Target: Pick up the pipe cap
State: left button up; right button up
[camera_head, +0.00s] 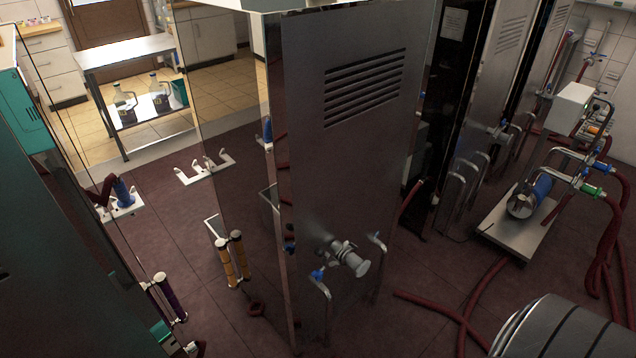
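A tall steel cabinet (345,150) with a louvred vent stands in the middle. Low on its front is a grey metal pipe fitting (346,259) with a round, cap-like end facing right. I cannot tell whether that end is the pipe cap. A small blue valve handle (318,275) sits at its lower left. No loose cap can be made out. Neither of my grippers is in view.
A pump (528,197) on a metal base stands at the right, with dark red hoses (470,310) on the floor. A ribbed steel drum (570,335) fills the bottom right corner. A metal table (125,50) with bottles is at the back left.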

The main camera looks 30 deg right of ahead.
aim_at(348, 257)
jog(key=z, duration=1.1)
